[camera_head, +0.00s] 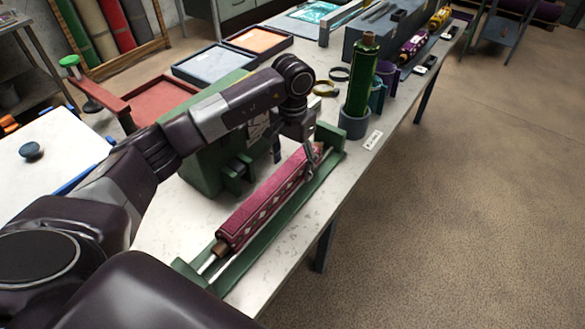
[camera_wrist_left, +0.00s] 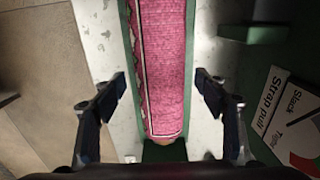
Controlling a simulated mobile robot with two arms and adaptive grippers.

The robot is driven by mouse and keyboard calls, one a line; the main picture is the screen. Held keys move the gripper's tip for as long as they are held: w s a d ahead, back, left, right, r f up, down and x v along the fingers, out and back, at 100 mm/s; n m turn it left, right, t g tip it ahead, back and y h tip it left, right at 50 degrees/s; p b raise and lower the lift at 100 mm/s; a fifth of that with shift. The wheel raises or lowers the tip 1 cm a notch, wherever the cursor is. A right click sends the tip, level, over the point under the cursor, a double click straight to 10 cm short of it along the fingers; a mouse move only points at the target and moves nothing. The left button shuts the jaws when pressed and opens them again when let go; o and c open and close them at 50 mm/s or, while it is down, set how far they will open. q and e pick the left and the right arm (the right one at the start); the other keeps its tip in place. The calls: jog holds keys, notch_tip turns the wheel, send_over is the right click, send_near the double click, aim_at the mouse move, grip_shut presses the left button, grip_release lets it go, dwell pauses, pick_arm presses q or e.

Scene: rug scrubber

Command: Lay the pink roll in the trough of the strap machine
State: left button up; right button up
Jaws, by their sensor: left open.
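The pink patterned roll (camera_head: 265,203) lies lengthwise in the long green trough (camera_head: 329,136) along the table's front edge. Its brown core end shows at the near end. My left gripper (camera_head: 293,155) is open over the far part of the roll. In the left wrist view, the fingers stand apart on either side of the roll (camera_wrist_left: 164,65), with gaps on both sides and no visible contact. The green strap machine (camera_head: 203,170) stands behind the trough, partly hidden by my left arm. A "Strap pull" label (camera_wrist_left: 275,105) shows beside it in the left wrist view. My right gripper is not in view.
A green roll (camera_head: 361,82) stands upright in a grey-blue cup (camera_head: 353,124) just beyond the trough. Dark and yellow rings (camera_head: 326,88) lie near it. Trays (camera_head: 213,63) and a purple roll (camera_head: 413,45) are farther back. Open floor lies to the right.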

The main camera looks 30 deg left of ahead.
pick_arm(q)
notch_tip(320, 180, up, 9)
jog(key=shift+r+b, duration=0.2)
jog(key=shift+b, duration=1.05)
jog(key=shift+r, duration=0.5)
